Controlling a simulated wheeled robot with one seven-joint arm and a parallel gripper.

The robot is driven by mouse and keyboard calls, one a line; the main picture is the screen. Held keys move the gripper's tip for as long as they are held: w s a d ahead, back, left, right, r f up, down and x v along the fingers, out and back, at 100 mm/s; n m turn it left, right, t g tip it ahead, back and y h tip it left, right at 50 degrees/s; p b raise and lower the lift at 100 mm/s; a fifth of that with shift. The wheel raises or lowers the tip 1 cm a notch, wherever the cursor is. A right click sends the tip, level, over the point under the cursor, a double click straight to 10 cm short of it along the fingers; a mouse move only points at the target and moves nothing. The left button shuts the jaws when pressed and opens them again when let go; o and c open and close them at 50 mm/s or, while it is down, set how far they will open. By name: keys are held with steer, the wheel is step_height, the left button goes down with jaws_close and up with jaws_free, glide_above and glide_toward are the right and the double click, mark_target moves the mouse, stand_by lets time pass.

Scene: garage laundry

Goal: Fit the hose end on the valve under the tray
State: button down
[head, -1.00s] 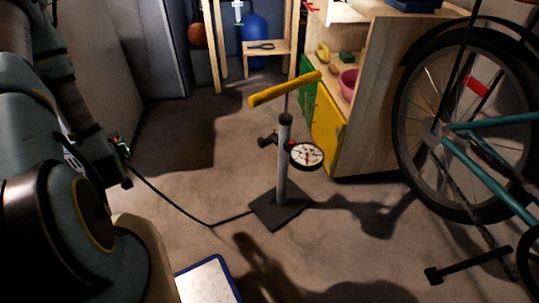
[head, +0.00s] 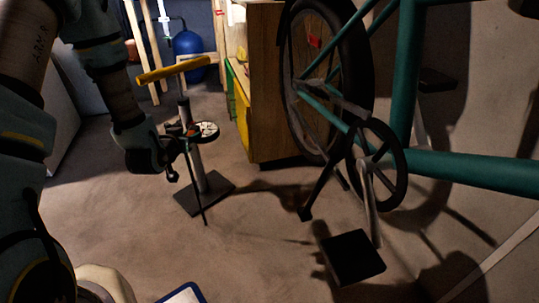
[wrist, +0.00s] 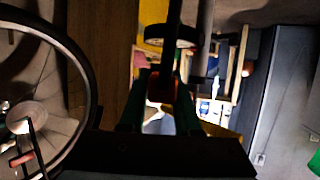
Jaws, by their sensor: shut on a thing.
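My gripper (head: 180,143) hangs in front of the floor pump in the head view, overlapping it. In the wrist view its two green-lit fingers (wrist: 160,100) are shut on the hose end (wrist: 161,85), a dark reddish piece. The dark hose (head: 197,190) hangs from the gripper toward the pump's base. The floor pump has a yellow handle (head: 173,69), a round gauge (head: 204,131) and a dark base plate (head: 206,194), and stands upright. A white tray with a blue rim (head: 183,294) shows at the bottom edge. No valve can be made out under it.
A teal bicycle (head: 455,172) fills the right side, its wheel (head: 325,80) and pedal (head: 352,257) close by. A wooden cabinet (head: 268,90) and a blue ball-like tank (head: 187,54) stand behind. The floor in front of the pump is clear.

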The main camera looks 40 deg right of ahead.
steer(key=s+d+f+m+g+h+b, duration=0.1)
steer(key=s+d+m+g+h+b, duration=0.2)
steer(key=s+d, duration=1.4)
steer(key=d+m+g+b, duration=0.1)
steer(key=m+g+b, duration=0.1)
steer(key=m+g, duration=0.1)
steer(key=shift+d+m+g+h+b, duration=0.2)
steer(key=shift+m+g+h+b, duration=0.1)
steer(key=shift+m+g+h, duration=0.1)
steer(key=shift+s+a+f, duration=0.1)
steer(key=w+d, duration=0.2)
steer(key=d, duration=1)
steer(key=shift+w+d, duration=0.25)
steer(key=shift+d, duration=0.15)
steer(key=shift+f+b, duration=0.5)
steer(key=shift+f, duration=0.05)
steer(key=shift+f+b, duration=0.7)
steer(key=shift+f, duration=0.4)
steer(key=shift+f, duration=0.15)
